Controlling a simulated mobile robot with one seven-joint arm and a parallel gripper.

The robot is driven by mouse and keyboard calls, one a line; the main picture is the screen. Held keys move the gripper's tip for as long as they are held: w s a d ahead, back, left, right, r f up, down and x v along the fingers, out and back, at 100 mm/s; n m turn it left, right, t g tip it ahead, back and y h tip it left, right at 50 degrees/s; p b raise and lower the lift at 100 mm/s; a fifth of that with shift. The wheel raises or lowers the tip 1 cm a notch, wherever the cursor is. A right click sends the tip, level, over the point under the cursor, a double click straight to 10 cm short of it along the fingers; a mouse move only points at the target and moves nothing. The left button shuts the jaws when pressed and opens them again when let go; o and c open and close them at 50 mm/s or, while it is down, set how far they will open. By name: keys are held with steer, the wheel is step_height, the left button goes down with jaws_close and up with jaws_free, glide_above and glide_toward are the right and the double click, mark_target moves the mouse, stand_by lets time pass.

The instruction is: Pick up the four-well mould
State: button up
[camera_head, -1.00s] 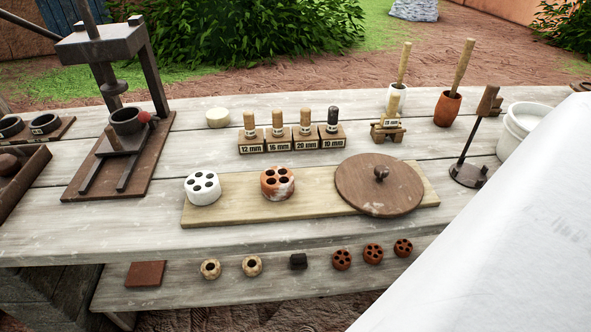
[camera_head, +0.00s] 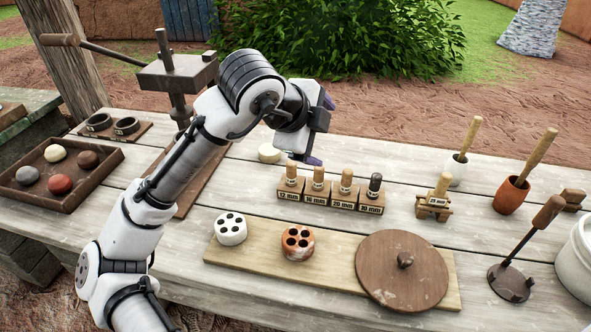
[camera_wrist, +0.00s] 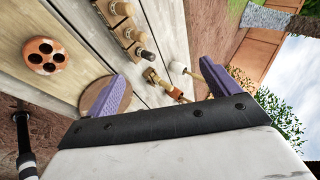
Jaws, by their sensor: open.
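One is white (camera_head: 231,230). The other is mottled red-brown and white (camera_head: 298,243); it also shows in the wrist view (camera_wrist: 45,58), at upper left. My gripper (camera_head: 320,132) is open and empty, raised above the table behind the row of labelled stamps. In the wrist view its two purple fingers (camera_wrist: 160,82) are wide apart with nothing between them.
A brown knobbed disc (camera_head: 402,270) lies on the board's right end. Labelled wooden-handled pieces (camera_head: 330,198) stand behind the blocks. A press (camera_head: 178,75) and a tray of coloured balls (camera_head: 62,172) are at left.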

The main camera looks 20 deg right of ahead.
step_height(320, 180, down, 4)
steer(key=s+a+m+g+y, duration=0.1)
steer(key=s+m+g+y, duration=0.1)
steer(key=y, duration=0.1)
steer(key=m+g+y+p, duration=0.2)
steer(key=y, duration=0.3)
glide_above(298, 238)
step_height(298, 238, down, 13)
steer(key=shift+d+r, duration=0.1)
steer(key=shift+f+p, duration=0.7)
steer(key=shift+f, duration=2.2)
steer(key=shift+c, duration=0.5)
steer(key=c, duration=1.1)
steer(key=shift+r, duration=0.15)
